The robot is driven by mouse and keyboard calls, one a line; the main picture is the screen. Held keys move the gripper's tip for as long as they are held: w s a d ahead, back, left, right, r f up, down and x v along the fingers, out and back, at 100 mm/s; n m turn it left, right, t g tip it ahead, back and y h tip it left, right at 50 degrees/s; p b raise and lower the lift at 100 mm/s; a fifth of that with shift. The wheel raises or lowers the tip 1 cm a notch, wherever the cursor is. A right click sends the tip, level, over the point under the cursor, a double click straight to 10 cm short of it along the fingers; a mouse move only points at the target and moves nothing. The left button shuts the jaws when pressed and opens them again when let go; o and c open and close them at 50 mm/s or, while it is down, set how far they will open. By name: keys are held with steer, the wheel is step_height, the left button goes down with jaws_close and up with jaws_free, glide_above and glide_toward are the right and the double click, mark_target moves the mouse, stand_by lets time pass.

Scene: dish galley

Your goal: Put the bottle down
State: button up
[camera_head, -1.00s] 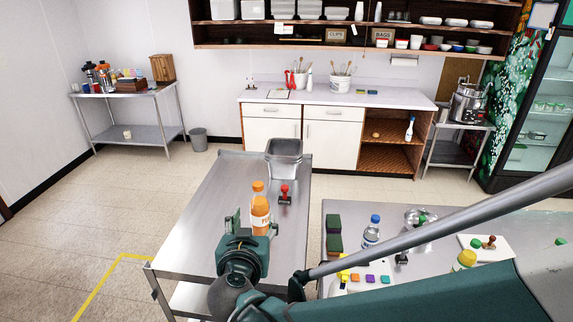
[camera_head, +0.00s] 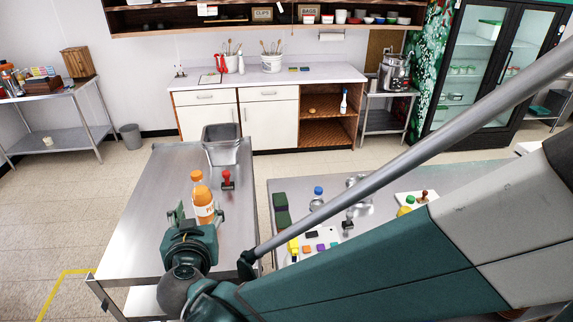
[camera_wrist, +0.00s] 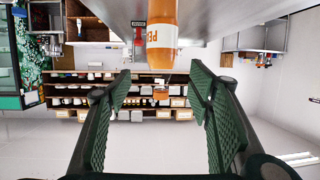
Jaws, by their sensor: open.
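An orange juice bottle (camera_head: 203,207) with an orange cap and a pale label stands upright on the left steel table (camera_head: 165,160). It also shows upside down in the wrist view (camera_wrist: 162,38), hanging from the inverted table at the top. My gripper (camera_head: 200,216) is just in front of the bottle, with its fingers spread to either side. In the wrist view my gripper (camera_wrist: 160,88) is wide open, with a clear gap between the pads and nothing held. The bottle appears free of both fingers and just beyond them.
A red-handled stamp (camera_head: 227,181) stands close behind and right of the bottle. A steel pan (camera_head: 221,146) sits at the table's far end. The right table (camera_head: 385,190) holds a water bottle (camera_head: 317,199), green blocks (camera_head: 281,208) and small items. The table's left side is clear.

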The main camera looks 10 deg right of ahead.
steer(key=s+d+m+g+h, duration=0.1)
steer(key=d+g+h, duration=0.25)
steer(key=d, duration=1.95)
steer(key=s+d+g+y, duration=0.2)
steer(key=s+d+g, duration=0.1)
steer(key=s+d, duration=1.1)
steer(key=shift+s+d+f+g, duration=0.15)
steer(key=shift+s+d+g, duration=0.2)
steer(key=shift+s, duration=0.1)
steer(key=c, duration=0.5)
